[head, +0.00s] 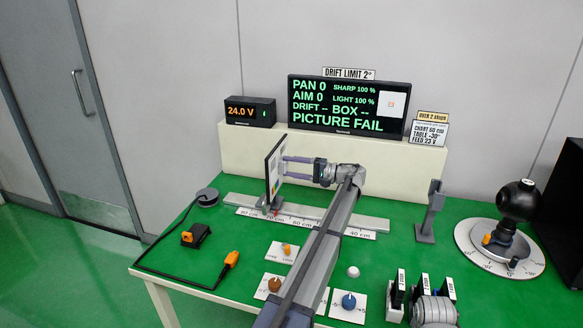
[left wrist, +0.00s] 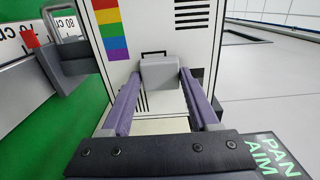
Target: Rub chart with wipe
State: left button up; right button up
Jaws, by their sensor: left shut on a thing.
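The chart (head: 274,170) is an upright panel on the sliding rail at the back of the green table, seen nearly edge-on in the head view. In the left wrist view the chart (left wrist: 140,60) shows rainbow squares and black line patterns on white. My left gripper (head: 286,168) reaches the chart's face from the right. Its purple fingers (left wrist: 158,88) are shut on a light grey block, which looks like the wipe (left wrist: 160,73). The wipe is at the chart's face; I cannot tell whether it presses on it. My right gripper is not in view.
The rail (head: 236,199) carries a cm scale. A monitor (head: 347,106) reading PICTURE FAIL and a 24.0 V display (head: 249,112) stand on the back ledge. A grey stand (head: 430,212), a black ball camera (head: 517,200) and knobs (head: 348,301) occupy the table's right and front.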

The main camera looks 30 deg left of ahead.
aim_at(272, 178)
pick_arm(q)
jog(key=shift+s+d, duration=0.35)
jog(key=shift+s, duration=1.1)
jog(key=shift+s+d, duration=0.3)
jog(key=shift+s, duration=1.15)
jog(key=shift+s+d, duration=0.35)
jog(key=shift+s, duration=1.1)
jog(key=v, duration=0.6)
jog(key=shift+w, duration=0.15)
jog(key=shift+v, duration=1.5)
